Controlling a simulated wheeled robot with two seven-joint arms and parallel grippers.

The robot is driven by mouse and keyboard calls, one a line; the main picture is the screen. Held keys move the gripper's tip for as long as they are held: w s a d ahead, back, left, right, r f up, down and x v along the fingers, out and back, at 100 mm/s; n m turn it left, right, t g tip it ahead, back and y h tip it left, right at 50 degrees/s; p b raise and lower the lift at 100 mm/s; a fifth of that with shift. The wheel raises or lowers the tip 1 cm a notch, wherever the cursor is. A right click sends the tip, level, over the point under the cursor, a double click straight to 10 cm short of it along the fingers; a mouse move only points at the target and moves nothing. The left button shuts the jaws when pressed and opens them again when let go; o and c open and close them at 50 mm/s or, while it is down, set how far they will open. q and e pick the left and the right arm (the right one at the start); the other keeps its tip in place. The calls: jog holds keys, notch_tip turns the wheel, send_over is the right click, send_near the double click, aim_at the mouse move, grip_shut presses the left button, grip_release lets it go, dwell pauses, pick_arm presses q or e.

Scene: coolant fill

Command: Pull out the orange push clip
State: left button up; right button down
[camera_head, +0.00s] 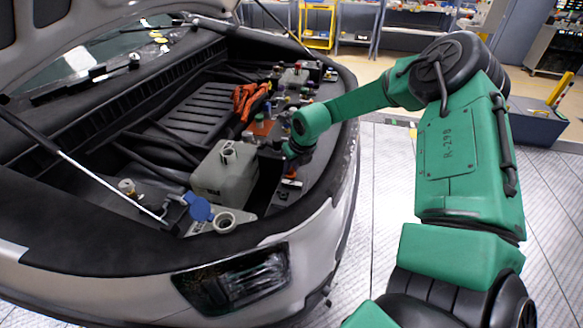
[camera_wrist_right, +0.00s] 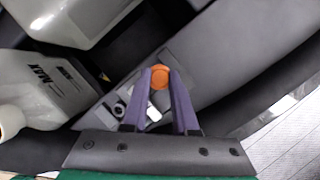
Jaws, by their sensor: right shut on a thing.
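The orange push clip (camera_wrist_right: 160,77) shows as a round orange head between the fingertips of my right gripper (camera_wrist_right: 160,74) in the right wrist view. The two purple fingers are closed on it. My left gripper is not in view.
A pale coolant tank (camera_head: 226,172) stands left of the gripper. A blue cap (camera_head: 199,207) and an open filler neck (camera_head: 224,221) are in front of it. An orange cable (camera_head: 249,101) lies farther back. A prop rod (camera_head: 90,174) crosses the left side.

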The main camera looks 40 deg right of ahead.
aim_at(291, 170)
jog(key=shift+w+r, duration=0.1)
jog(key=shift+r, duration=0.3)
jog(key=shift+r+p, duration=0.8)
jog(key=shift+r, duration=0.85)
